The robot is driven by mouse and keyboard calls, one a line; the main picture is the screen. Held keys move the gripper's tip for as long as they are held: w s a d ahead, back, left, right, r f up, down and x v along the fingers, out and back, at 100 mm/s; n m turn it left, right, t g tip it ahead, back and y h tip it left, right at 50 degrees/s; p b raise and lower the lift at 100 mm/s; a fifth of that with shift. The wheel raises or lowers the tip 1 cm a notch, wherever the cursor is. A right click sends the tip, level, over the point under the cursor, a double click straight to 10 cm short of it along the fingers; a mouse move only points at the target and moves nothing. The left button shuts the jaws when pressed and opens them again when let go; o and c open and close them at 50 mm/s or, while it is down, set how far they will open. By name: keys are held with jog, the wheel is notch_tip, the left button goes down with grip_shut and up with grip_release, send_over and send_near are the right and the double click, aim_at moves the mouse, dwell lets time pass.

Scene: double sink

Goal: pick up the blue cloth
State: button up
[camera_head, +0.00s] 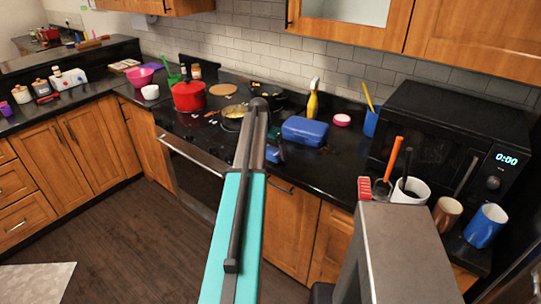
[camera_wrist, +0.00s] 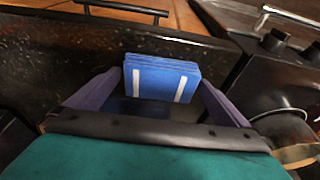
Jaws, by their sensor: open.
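The blue cloth (camera_wrist: 162,79) is a folded, layered stack with two white stripes. In the wrist view it lies ahead of my gripper (camera_wrist: 160,88), between its two spread purple fingers. The fingers are open, with dark gaps visible on both sides of the cloth. In the head view a small blue patch of the cloth (camera_head: 271,156) shows beside my gripper (camera_head: 279,146), on the black counter near the stove's right side. My arm hides much of that area. I cannot tell whether the fingers touch the cloth.
A blue lidded box (camera_head: 304,131) sits on the counter just behind and right of my gripper. A pan (camera_head: 232,124) and a red pot (camera_head: 188,96) stand on the stove to the left. A yellow bottle (camera_head: 313,102) stands behind. A microwave (camera_head: 447,140) and mugs are at right.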

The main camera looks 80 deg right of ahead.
aim_at(272, 149)
jog(key=c, duration=0.9)
jog(key=shift+r, duration=0.1)
jog(key=shift+c, duration=0.2)
jog(key=shift+r+b, duration=1)
jog(key=shift+r, duration=0.6)
jog(key=w+a+r+b, duration=0.1)
jog(key=a+b, duration=0.3)
jog(key=a, duration=1.2)
jog(key=shift+r+b, duration=0.3)
jog(key=o, duration=0.5)
jog(key=c, duration=0.4)
jog(key=shift+w, duration=0.15)
